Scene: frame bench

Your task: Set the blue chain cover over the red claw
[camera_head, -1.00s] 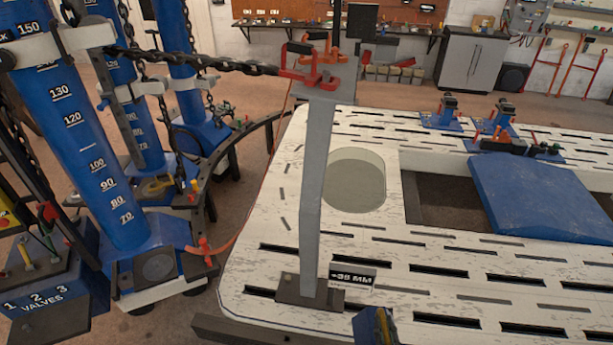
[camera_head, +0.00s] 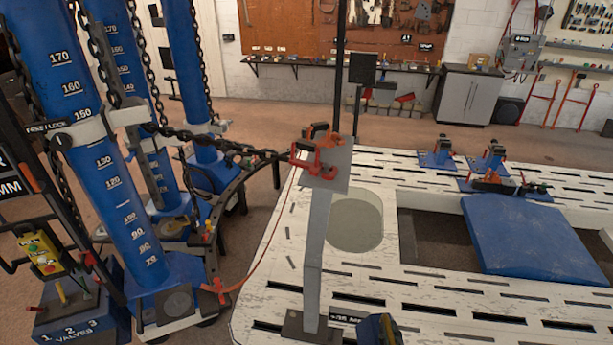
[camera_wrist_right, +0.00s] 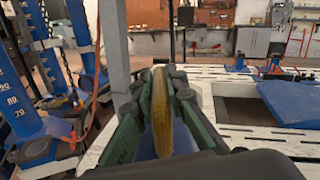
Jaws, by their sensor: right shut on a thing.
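The red claw (camera_head: 318,160) is a clamp at the top of the grey upright post (camera_head: 316,235), with a dark chain (camera_head: 225,146) running to it from the left. My right gripper (camera_wrist_right: 158,92) has dark green fingers shut on a blue thing with a yellow edge (camera_wrist_right: 161,115), which looks like the chain cover. In the head view this held cover (camera_head: 372,330) shows only at the bottom edge, right of the post's foot and well below the claw. Most of it is hidden by the fingers or cut off. My left gripper is not in view.
A blue pad (camera_head: 525,235) lies across the opening in the white slotted bench (camera_head: 345,290). Blue clamps (camera_head: 437,153) stand on the bench's far side. Blue towers (camera_head: 118,190) with chains and a valve box (camera_head: 80,325) fill the left. Air above the bench around the post is clear.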

